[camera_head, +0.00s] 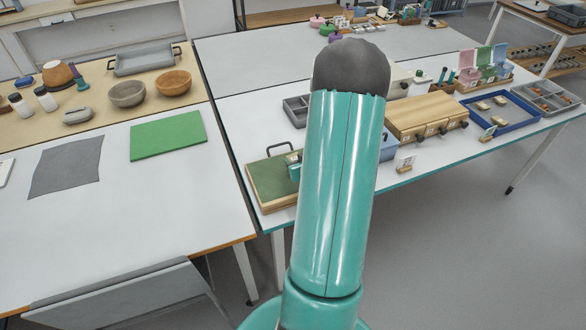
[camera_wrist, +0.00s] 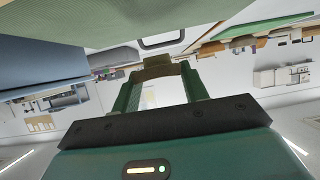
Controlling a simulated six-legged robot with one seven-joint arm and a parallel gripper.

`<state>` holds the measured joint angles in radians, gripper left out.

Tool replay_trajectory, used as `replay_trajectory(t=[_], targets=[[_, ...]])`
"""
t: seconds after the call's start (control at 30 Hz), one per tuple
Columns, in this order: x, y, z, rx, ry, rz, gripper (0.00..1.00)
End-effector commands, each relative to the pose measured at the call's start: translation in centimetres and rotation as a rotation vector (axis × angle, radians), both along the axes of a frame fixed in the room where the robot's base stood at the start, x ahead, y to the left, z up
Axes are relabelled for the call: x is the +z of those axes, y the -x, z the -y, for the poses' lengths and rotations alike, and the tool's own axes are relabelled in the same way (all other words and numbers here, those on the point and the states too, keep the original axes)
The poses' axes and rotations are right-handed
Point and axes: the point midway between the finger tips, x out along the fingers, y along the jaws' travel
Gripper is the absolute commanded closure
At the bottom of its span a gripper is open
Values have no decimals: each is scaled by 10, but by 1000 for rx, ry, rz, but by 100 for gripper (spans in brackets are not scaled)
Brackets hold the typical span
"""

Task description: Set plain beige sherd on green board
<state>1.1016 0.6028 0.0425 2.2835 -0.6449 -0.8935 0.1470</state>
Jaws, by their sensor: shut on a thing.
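My gripper (camera_wrist: 158,70) is shut on a small brown-beige piece, the sherd (camera_wrist: 157,68), held between its two green fingers in the wrist view. In the head view my arm hides most of the gripper; a teal part of it (camera_head: 293,166) shows at the arm's left, over a green-topped board with a dark handle (camera_head: 268,182) on the right table. That green surface also fills the upper left of the wrist view (camera_wrist: 75,22). I cannot tell if the sherd touches it. A flat bright green board (camera_head: 168,135) lies bare on the left table.
A grey cloth (camera_head: 66,166) lies on the left table, with bowls (camera_head: 127,94) and a grey tray (camera_head: 145,60) behind. On the right table stand a wooden box (camera_head: 427,116), a blue tray (camera_head: 500,108) and a small card stand (camera_head: 405,164). A gap separates the tables.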

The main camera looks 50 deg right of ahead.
Motion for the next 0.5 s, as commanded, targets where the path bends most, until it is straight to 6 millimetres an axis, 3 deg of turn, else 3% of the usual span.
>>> replay_trajectory(t=[0.2,0.33,0.5], targets=[[-17,-14,-4,2,-1,0,79],[-36,-13,-3,-1,-3,-1,79],[-44,-13,-3,-1,1,2,79]])
